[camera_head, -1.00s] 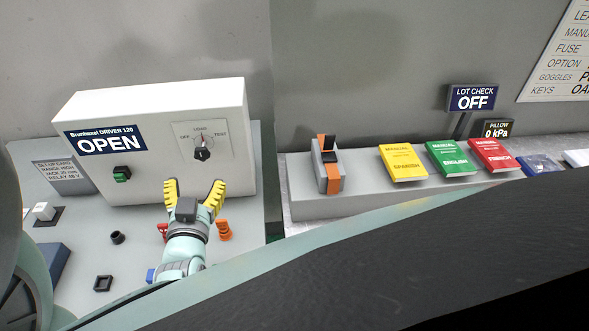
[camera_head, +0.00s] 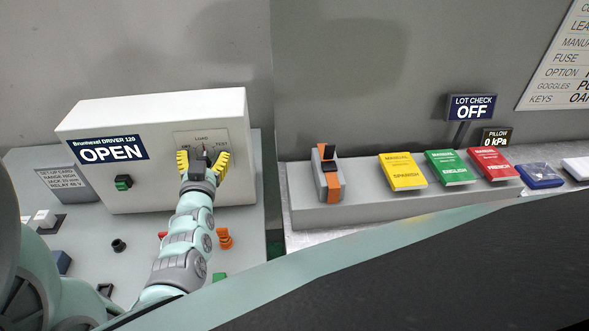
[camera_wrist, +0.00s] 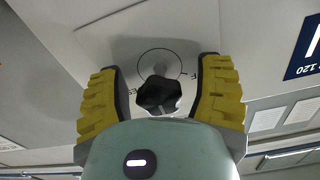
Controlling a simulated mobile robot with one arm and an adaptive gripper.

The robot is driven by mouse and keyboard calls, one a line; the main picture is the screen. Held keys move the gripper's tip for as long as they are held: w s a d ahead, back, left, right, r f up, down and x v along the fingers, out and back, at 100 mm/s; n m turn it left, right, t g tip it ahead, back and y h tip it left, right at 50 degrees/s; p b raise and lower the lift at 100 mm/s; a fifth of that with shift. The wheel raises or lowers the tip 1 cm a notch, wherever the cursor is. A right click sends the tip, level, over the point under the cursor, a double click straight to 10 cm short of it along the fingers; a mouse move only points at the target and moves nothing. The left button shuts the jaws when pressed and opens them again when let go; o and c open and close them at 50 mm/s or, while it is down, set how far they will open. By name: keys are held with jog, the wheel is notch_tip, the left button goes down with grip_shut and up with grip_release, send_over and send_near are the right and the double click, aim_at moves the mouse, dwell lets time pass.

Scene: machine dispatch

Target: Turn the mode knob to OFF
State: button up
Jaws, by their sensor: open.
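The mode knob is a dark fluted knob (camera_wrist: 160,95) on a grey plate with a circular line around it. The plate (camera_head: 203,134) is on the right of the white box's front and carries the labels OFF, LOAD and TEST. My gripper (camera_head: 203,160) is at the plate. Its yellow fingers are open, one on each side of the knob, with gaps visible in the wrist view (camera_wrist: 161,90). In the head view the gripper mostly hides the knob, and I cannot tell exactly where its pointer stands.
The white box (camera_head: 150,185) reads OPEN on its blue label and has a green button (camera_head: 123,182). An orange part (camera_head: 224,238) stands on the panel below. On the right ledge are an orange-and-grey switch (camera_head: 328,173) and yellow (camera_head: 403,171), green (camera_head: 450,167) and red (camera_head: 493,163) manuals.

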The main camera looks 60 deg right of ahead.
jog(key=shift+o, duration=0.3)
jog(key=shift+s, duration=0.1)
grip_shut()
dwell(0.6)
